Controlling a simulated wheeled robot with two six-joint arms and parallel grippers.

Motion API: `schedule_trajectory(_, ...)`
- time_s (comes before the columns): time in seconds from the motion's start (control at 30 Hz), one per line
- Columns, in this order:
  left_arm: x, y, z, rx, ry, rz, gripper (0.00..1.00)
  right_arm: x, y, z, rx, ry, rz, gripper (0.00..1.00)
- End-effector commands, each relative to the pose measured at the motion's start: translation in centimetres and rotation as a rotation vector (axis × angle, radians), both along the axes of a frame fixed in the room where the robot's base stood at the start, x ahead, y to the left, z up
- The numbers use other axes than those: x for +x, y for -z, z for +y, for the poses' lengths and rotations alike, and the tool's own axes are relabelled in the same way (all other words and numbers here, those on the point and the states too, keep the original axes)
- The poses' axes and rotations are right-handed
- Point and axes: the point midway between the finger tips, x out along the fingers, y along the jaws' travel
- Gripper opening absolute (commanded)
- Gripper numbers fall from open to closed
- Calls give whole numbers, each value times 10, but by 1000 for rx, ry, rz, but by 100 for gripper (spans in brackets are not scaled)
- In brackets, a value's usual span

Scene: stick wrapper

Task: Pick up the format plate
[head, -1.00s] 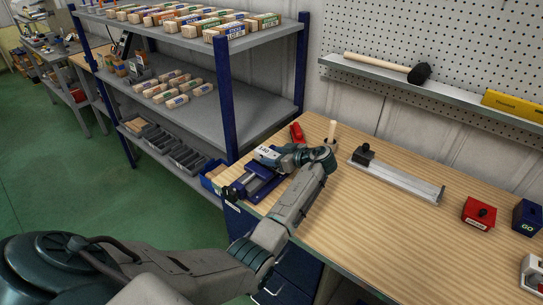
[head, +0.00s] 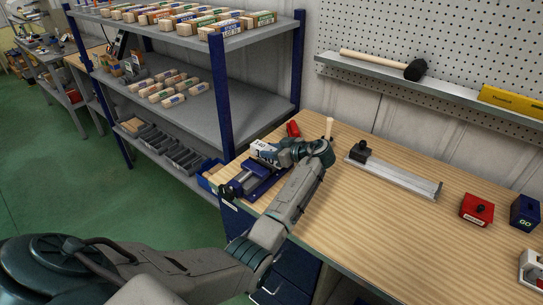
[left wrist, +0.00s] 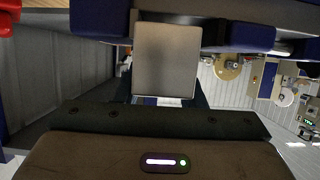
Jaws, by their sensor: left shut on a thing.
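The format plate (head: 264,149) is a pale block with a dark printed number, just above the blue fixture (head: 262,172) at the back left corner of the workbench. My left gripper (head: 280,153) reaches it from the right and is shut on it. The wrist hides part of the plate. In the left wrist view, a plain grey square face (left wrist: 165,60), apparently the plate, stands in front of the gripper, with blue parts beyond it. Whether the plate is fully clear of the fixture is hard to tell. My right gripper is not seen.
A red item (head: 293,129) and an upright wooden peg (head: 329,128) stand behind the gripper. A metal rail with a black block (head: 395,174) lies to the right, then a red box (head: 477,209). A shelf rack (head: 225,105) stands close on the left. The front bench is clear.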

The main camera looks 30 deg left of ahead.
Motion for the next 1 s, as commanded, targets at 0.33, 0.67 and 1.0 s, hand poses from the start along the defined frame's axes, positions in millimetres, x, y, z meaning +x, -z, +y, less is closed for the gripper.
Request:
schedule_trajectory(0.33, -30, -21, 38, 7, -4, -7, 0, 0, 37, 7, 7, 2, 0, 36)
schedule_trajectory(0.67, -84, -31, 102, 7, 0, -6, 0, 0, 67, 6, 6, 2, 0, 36)
schedule_trajectory(1.0, -102, -37, 123, 3, 1, -3, 0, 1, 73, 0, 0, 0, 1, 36)
